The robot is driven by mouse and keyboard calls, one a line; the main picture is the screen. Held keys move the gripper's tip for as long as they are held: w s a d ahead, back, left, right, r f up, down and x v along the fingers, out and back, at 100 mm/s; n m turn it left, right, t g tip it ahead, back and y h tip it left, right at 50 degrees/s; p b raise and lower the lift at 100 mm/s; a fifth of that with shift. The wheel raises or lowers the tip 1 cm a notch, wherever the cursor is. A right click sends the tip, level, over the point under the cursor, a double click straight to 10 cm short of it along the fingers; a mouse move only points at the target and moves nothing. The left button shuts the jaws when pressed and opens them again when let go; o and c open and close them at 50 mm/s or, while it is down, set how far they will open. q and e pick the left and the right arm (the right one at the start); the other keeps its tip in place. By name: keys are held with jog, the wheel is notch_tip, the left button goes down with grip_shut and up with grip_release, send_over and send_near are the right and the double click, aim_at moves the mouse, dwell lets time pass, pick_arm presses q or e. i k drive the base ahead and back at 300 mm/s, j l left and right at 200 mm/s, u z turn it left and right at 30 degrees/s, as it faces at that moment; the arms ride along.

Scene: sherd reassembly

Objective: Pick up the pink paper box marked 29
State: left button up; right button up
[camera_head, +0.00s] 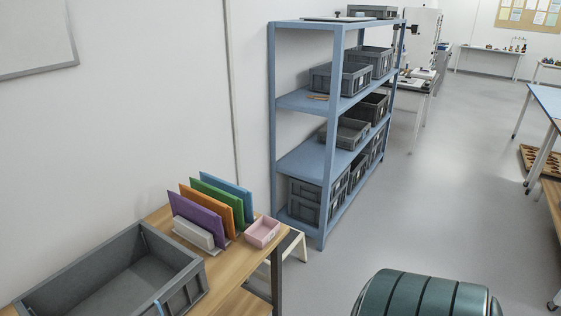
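A small pink open box (262,232) sits on the right end of the wooden table (235,264), close to the table's edge. It is beside the coloured upright panels. Any number on it is too small to read. Neither of my grippers shows in the head view.
A grey crate (152,236) stands on the table at the left. Purple (195,217), orange, green and blue panels stand upright behind a white block (194,233). A blue shelf rack (327,150) with grey bins stands beyond the table. Grey floor (440,200) is open to the right.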

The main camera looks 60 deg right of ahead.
aim_at(263, 230)
jog(key=z, duration=1.6)
jog(key=i+l, duration=0.3)
jog(key=i+l+z, duration=0.1)
jog(key=i+l, duration=0.25)
jog(key=i, duration=0.15)
